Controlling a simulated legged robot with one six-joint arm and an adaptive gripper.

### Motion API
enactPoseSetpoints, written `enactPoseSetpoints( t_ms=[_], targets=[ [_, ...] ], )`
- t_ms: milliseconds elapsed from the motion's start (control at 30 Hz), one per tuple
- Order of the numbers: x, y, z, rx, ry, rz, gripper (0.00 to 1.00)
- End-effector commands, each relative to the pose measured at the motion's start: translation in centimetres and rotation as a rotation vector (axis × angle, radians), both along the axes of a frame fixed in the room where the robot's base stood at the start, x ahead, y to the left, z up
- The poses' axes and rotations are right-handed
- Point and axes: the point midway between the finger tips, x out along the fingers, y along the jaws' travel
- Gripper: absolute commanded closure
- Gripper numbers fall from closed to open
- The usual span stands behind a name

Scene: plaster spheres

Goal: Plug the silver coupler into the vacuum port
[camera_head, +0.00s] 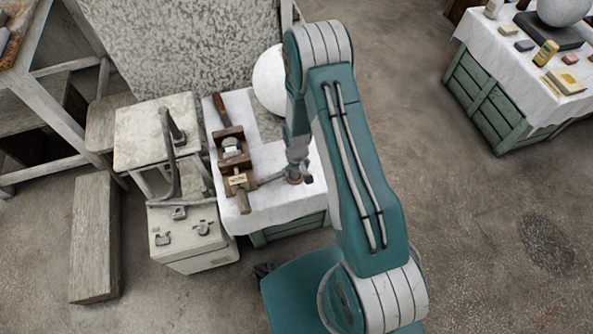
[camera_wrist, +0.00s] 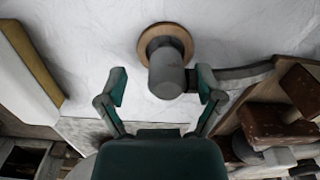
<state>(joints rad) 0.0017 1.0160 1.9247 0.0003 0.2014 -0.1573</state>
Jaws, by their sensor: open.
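A grey metal cylinder, which looks like the silver coupler (camera_wrist: 167,78), stands in a round wooden ring (camera_wrist: 148,36) on a white cloth. A grey hose (camera_wrist: 236,73) runs from its side to the right. My gripper (camera_wrist: 161,84) is open, with one fingertip on each side of the cylinder and gaps visible on both sides. In the head view my gripper (camera_head: 299,170) is low over the right part of the cloth-covered table and hides most of the coupler. I cannot clearly tell which fitting is the vacuum port.
A wooden clamp block (camera_head: 232,153) with metal parts and a label lies left of the coupler on the cloth-covered table (camera_head: 290,213). A pale box with fittings (camera_head: 190,240) and a stool (camera_head: 150,140) stand further left. A white sphere (camera_head: 270,82) is behind.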

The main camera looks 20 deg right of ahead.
Motion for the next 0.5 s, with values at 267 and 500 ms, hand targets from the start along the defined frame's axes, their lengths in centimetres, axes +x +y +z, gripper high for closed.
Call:
enactPoseSetpoints(
  t_ms=[267, 500],
  targets=[
    [0.0, 0.1, -2.1, -0.001, -0.001, 0.001, 0.15],
    [0.0, 0.0, -2.1, 0.001, -0.002, 0.001, 0.55]
  ],
)
